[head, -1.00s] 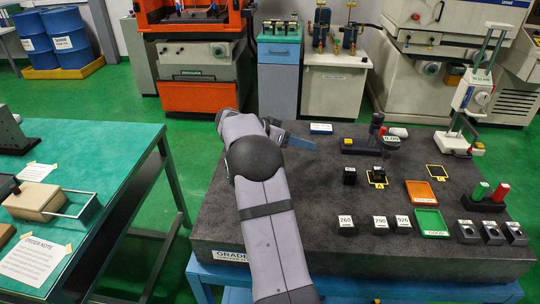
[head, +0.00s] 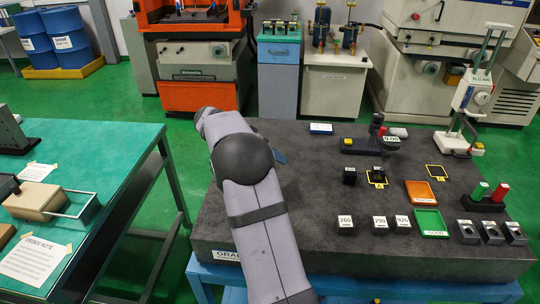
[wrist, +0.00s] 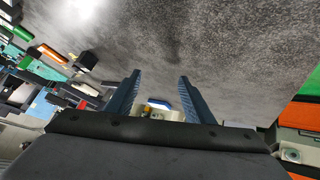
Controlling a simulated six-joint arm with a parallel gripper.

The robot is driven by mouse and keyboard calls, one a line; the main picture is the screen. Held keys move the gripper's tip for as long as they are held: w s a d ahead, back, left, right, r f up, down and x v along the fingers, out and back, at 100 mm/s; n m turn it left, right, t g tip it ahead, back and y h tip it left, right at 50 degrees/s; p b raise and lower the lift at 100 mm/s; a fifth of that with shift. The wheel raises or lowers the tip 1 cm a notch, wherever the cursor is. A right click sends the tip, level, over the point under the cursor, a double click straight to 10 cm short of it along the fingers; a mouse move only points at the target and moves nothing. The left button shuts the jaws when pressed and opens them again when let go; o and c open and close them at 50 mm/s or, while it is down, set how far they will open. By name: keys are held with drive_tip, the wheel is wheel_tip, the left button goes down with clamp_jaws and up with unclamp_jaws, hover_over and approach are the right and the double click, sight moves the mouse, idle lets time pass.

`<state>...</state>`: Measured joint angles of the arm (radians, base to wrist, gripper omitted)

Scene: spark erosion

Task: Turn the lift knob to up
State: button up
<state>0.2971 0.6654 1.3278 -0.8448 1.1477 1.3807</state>
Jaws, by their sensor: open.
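No control with a readable lift label shows. A round dial (head: 219,49) sits on the grey front of the orange machine at the back; I cannot tell whether it is the lift knob. A similar round knob (wrist: 291,155) shows at the lower right of the wrist view, by an orange and grey body. My gripper (wrist: 160,76) is open and empty, its two blue fingers apart with the grey granite surface beyond them. In the head view it is almost wholly hidden behind my arm; only a bit of blue shows. No finger visibly touches a knob.
The granite plate (head: 290,190) carries several numbered black blocks, an orange tray (head: 420,192), a green tray (head: 430,222) and a height gauge (head: 475,95) on its right half. A green table (head: 110,150) stands left. Green floor lies between it and the orange machine (head: 190,90).

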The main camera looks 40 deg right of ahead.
drive_tip(key=d+p, duration=0.1)
drive_tip(key=d, duration=0.2)
drive_tip(key=d+r+t+p, duration=0.1)
drive_tip(key=d, duration=0.2)
drive_tip(key=d+n+t+p, duration=0.1)
drive_tip(key=d, duration=0.2)
drive_tip(key=shift+s+d+r, duration=0.15)
drive_tip(key=shift+s+r, duration=0.15)
drive_tip(key=s+d+r+n+t+p, duration=0.1)
drive_tip(key=s+d+t+p, duration=0.1)
drive_tip(key=d, duration=0.3)
drive_tip(key=s+d+r+n+t+p, duration=0.1)
drive_tip(key=d+r+p, duration=0.1)
drive_tip(key=d, duration=0.4)
drive_tip(key=n+t+p, duration=0.4)
drive_tip(key=t, duration=0.2)
approach(379, 115)
drive_tip(key=shift+w+d+f, duration=0.2)
drive_tip(key=shift+d+f, duration=0.2)
drive_tip(key=shift+d, duration=0.05)
drive_tip(key=shift+w+d+p, duration=0.2)
drive_tip(key=shift+w+p, duration=0.1)
drive_tip(key=shift+p, duration=0.05)
drive_tip(key=shift+p+x, duration=1.2)
drive_tip(key=shift+x, duration=2.15)
drive_tip(key=shift+a, duration=0.1)
drive_tip(key=c, duration=1)
